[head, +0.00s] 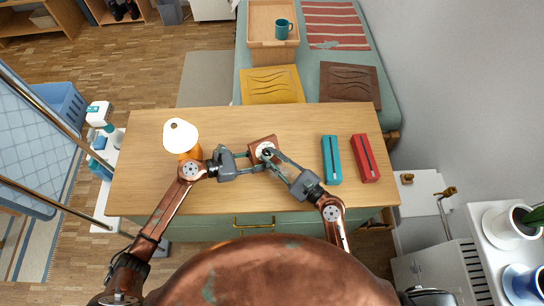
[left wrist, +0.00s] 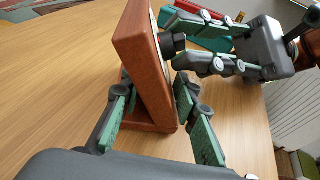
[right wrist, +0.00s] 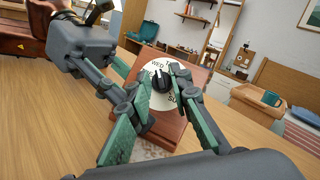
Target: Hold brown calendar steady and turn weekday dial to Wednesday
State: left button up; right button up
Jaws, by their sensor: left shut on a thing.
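The brown calendar (head: 259,142) stands upright on the wooden table, its white dial face (right wrist: 152,60) towards my right gripper. In the right wrist view WED is legible near the top of the dial, with SU at the lower right; other labels are partly covered. A black knob (right wrist: 161,78) sits at the dial's centre; I cannot tell which day it points to. My left gripper (left wrist: 155,105) is shut on the calendar's lower part, one finger on each side. My right gripper (right wrist: 163,88) is open, its fingertips on either side of the knob, which also shows in the left wrist view (left wrist: 172,45).
A lamp with a white shade (head: 181,136) stands behind my left arm. The back middle of the table (head: 235,120) is clear.

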pick_arm(q)
jog(key=shift+a+f, duration=0.1)
jog(key=shift+f, duration=0.25)
jog(key=shift+c, duration=0.2)
pick_arm(e)
jog(key=o, duration=0.5)
jog(key=v, duration=1.2)
pick_arm(q)
jog(key=o, duration=0.7)
jog(key=shift+o, duration=1.2)
jog(key=shift+r, duration=0.15)
